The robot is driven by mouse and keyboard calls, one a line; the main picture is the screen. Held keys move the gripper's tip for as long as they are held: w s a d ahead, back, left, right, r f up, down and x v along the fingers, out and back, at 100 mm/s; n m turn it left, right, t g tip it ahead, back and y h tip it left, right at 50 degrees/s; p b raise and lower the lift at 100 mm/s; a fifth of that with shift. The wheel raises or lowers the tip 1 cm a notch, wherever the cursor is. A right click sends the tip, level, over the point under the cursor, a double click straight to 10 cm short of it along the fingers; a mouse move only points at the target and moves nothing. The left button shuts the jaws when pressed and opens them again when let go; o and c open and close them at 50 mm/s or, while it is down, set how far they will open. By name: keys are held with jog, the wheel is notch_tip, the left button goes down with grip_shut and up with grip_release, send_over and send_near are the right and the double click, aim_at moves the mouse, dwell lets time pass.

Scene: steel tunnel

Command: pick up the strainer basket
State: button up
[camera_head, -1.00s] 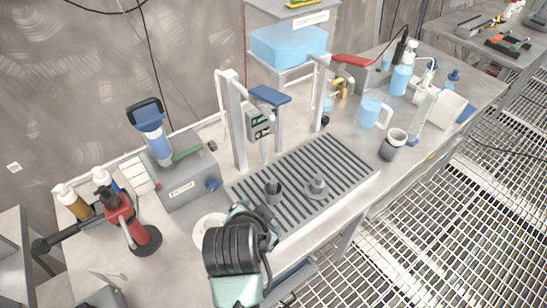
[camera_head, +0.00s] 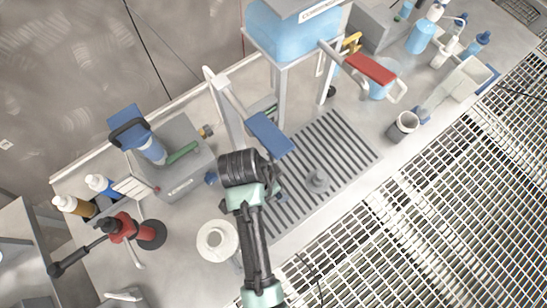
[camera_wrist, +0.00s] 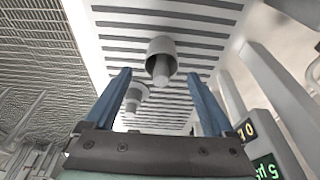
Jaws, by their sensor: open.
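The likely strainer basket (camera_wrist: 160,47), a grey cup with a dark hollow and a central stem, is on the slotted drain grate (camera_wrist: 112,32) in the wrist view. My gripper (camera_wrist: 173,72) is open and empty, its two blue fingers on either side of the basket in the picture, with no visible contact. A second, similar grey fitting (camera_wrist: 137,91) shows farther off and smaller. My wrist and gripper hide the nearer basket there.
A frame with a blue plate (camera_head: 270,134) rises close behind my gripper. A grey cup (camera_head: 405,125) is right of the grate. A white round dish (camera_head: 217,241) lies left of my arm.

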jog(key=shift+x, duration=2.4)
jog(key=shift+a, duration=0.15)
grip_shut()
